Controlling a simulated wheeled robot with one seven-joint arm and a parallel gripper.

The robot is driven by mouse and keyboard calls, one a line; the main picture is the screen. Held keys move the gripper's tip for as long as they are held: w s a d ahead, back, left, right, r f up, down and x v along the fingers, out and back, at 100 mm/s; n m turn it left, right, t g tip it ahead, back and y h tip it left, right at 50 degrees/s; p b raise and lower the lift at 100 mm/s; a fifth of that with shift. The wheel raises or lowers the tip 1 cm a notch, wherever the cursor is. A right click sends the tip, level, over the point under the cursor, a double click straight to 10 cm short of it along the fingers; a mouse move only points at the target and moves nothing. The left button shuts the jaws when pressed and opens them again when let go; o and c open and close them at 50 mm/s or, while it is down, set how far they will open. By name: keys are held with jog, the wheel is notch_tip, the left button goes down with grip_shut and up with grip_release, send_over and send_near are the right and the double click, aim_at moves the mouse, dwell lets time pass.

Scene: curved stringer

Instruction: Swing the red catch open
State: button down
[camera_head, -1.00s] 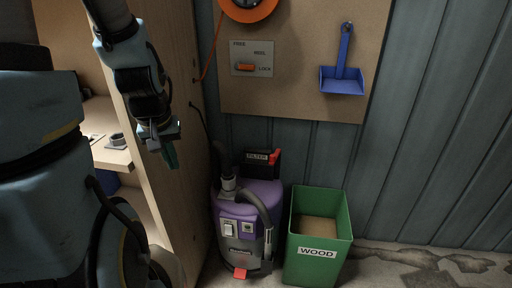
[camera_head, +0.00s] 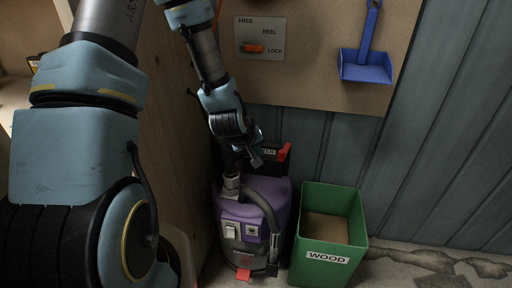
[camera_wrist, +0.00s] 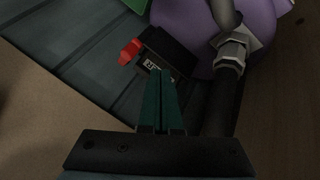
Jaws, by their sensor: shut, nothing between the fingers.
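The red catch (camera_head: 284,152) is a small red lever on the right end of the black filter box (camera_head: 268,153), at the back of the purple vacuum (camera_head: 262,194). In the wrist view the catch (camera_wrist: 130,52) sits at the upper left of the black box (camera_wrist: 168,48), which the fingertips partly cover. My gripper (camera_head: 256,160) is shut and empty, just left of the catch in the head view. In the wrist view its green fingers (camera_wrist: 162,84) are together and point at the box label. I cannot tell whether they touch the box.
A green WOOD bin (camera_head: 330,228) stands right of the vacuum. A grey hose (camera_head: 262,205) curves over the vacuum's front. A wooden panel (camera_head: 175,150) is close on the left.

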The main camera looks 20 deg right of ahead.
jog(key=w+d+f+p, duration=0.1)
jog(key=w+d+f, duration=0.1)
jog(key=d, duration=0.4)
jog(key=shift+w+f+p, duration=0.2)
jog(key=shift+f+p, duration=0.2)
jog(key=shift+f, duration=0.45)
jog(key=s+d+b, duration=0.1)
jog(key=s+d, duration=0.1)
jog(key=shift+s+d+b, duration=0.15)
jog(key=shift+d+b, duration=0.2)
